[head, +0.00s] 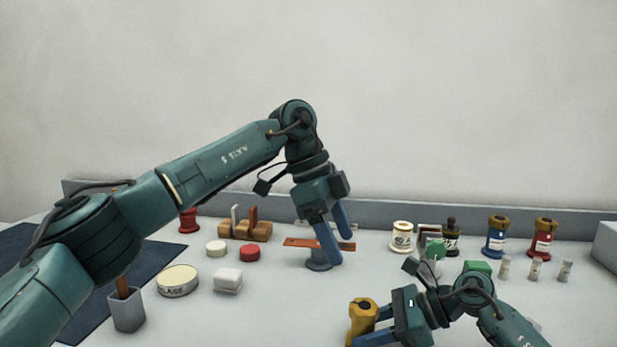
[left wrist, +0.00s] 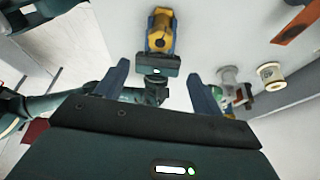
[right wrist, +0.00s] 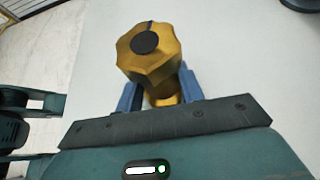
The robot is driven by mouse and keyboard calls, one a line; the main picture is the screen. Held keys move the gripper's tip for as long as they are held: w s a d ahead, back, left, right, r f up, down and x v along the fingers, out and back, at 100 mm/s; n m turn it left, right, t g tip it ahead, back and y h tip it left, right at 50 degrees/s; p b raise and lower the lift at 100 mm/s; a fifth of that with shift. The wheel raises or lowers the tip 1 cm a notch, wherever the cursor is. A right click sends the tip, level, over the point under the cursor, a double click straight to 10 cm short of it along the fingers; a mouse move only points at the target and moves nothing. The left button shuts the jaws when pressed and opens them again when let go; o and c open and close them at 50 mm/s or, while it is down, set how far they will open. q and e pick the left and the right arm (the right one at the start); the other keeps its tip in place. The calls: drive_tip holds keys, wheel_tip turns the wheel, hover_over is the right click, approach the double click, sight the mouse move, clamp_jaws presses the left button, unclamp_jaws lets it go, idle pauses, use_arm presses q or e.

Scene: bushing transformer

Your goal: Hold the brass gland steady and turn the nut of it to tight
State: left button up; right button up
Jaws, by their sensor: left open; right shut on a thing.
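The brass gland (head: 361,312) stands upright at the front of the table in the head view. My right gripper (head: 362,338) is shut on its lower body. In the right wrist view the gland's faceted nut (right wrist: 160,65), with a dark round top, sits above the two blue fingers (right wrist: 160,92), and the lower body is partly hidden.
A round tin (head: 178,281) and a white block (head: 228,281) lie left.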

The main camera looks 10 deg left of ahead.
use_arm(q)
drive_tip(key=w+a+r+m+t+h, duration=0.1)
drive_tip(key=w+a+r+t+h, duration=0.1)
drive_tip(key=r+h, duration=0.4)
drive_tip(key=w+a+r+m+t+h, duration=0.1)
drive_tip(key=a+r+m+t+h, duration=0.1)
drive_tip(key=r+h, duration=0.5)
wheel_tip(320, 180, up, 5)
drive_tip(key=shift+w+a+r, duration=0.1)
drive_tip(key=shift+w+a, duration=0.25)
drive_tip(key=shift+a, duration=0.3)
